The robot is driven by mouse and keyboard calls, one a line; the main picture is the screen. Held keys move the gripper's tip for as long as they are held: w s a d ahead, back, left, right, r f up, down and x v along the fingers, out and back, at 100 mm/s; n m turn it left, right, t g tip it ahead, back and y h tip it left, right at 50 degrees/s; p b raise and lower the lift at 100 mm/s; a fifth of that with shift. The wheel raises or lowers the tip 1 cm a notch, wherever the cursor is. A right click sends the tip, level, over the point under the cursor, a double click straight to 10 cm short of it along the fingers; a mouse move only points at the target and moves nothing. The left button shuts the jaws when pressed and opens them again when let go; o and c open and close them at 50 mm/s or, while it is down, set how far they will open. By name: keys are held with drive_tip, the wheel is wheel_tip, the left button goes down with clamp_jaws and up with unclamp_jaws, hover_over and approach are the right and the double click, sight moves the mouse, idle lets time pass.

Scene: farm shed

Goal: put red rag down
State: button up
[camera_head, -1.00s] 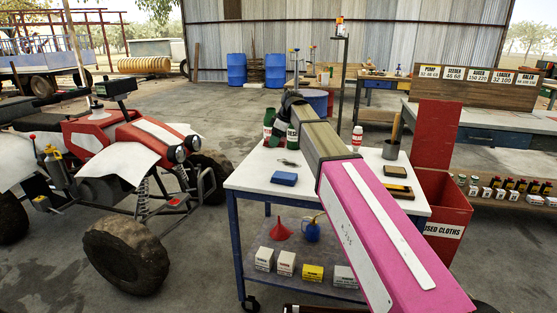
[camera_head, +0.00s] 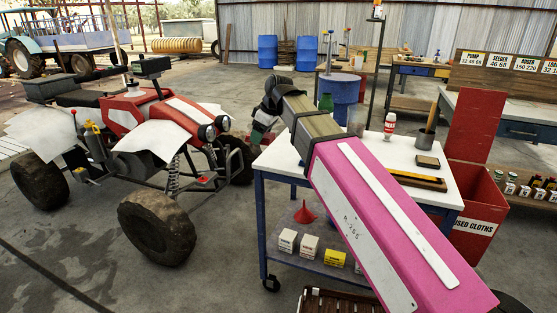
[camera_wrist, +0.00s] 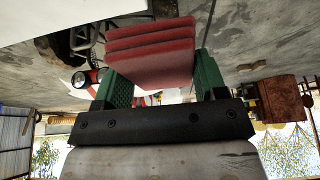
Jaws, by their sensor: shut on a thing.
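The red rag (camera_wrist: 150,50) shows in the wrist view as a folded, layered red block. My gripper (camera_wrist: 158,82) is shut on it, with a green finger on each side. In the head view my gripper (camera_head: 262,128) is at the far end of my pink arm, by the left edge of the white-topped workbench (camera_head: 290,157). The rag can hardly be made out there. The red bin labelled USED CLOTHS (camera_head: 476,222) stands at the right of the bench, with its red lid board (camera_head: 473,118) upright behind it.
A red and white quad-like vehicle (camera_head: 160,125) stands left of the bench, close to my gripper. A red and white bottle (camera_head: 390,126), a cup with a tool (camera_head: 425,140) and a wood-framed tray (camera_head: 417,180) are on the bench. Open concrete floor lies at front left.

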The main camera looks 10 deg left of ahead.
drive_tip(key=shift+s+a, duration=0.25)
drive_tip(key=shift+s, duration=0.55)
hover_over(277, 159)
drive_tip(key=f, duration=0.7)
drive_tip(key=shift+w+d, duration=0.1)
drive_tip(key=shift+d, duration=0.3)
drive_tip(key=shift+f, duration=1.95)
drive_tip(key=shift+f, duration=0.2)
drive_tip(key=o, duration=0.9)
drive_tip(key=shift+d+f, duration=0.1)
drive_tip(key=shift+c, duration=0.2)
